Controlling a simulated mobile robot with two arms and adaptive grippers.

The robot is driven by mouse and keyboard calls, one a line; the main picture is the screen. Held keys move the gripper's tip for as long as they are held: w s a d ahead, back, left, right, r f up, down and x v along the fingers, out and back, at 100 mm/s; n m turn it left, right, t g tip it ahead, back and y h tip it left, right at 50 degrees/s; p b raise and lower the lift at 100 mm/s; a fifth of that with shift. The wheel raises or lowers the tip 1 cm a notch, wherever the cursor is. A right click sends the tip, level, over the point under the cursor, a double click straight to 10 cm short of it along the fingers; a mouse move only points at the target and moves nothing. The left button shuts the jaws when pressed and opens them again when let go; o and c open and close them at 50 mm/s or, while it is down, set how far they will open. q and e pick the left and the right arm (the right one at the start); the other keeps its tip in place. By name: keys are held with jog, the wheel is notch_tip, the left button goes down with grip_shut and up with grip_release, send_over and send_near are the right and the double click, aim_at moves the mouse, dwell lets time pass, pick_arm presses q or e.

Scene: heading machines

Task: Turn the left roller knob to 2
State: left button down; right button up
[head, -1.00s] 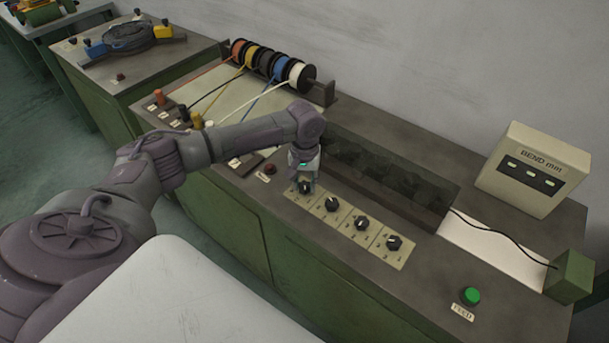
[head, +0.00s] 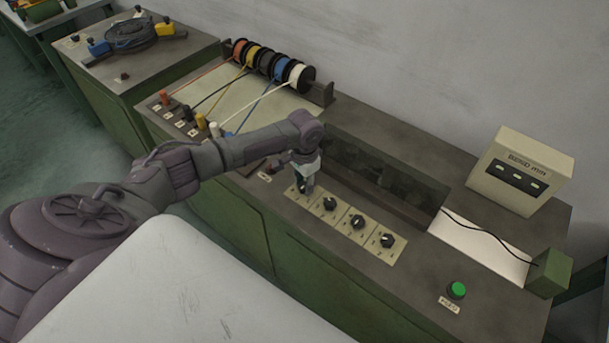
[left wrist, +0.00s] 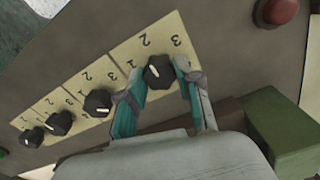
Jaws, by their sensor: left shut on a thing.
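The left roller knob (head: 301,189) is the leftmost black knob in a row on a beige plate on the machine top. My left gripper (head: 306,187) comes down onto it from above. In the left wrist view the knob (left wrist: 160,72) sits between the two teal-sided fingers, and the gripper (left wrist: 163,92) is shut on it. The numbers 1, 2 and 3 are printed around the knob. Its white mark faces the left side of the dial; I cannot tell exactly which number it meets. My right gripper is not in view.
Other black knobs (head: 357,222) stand close by in the same row. A dark recess (head: 380,175) lies behind them. A green button (head: 457,289) and a bend display box (head: 520,172) are to the right. Wire spools (head: 283,68) stand at the back left.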

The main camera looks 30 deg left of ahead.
aim_at(305, 184)
pick_arm(q)
jog(key=shift+m, duration=0.3)
jog(key=c, duration=0.8)
grip_release()
jog(key=shift+r, duration=0.1)
notch_tip(305, 184, up, 12)
jog(key=shift+f, duration=0.1)
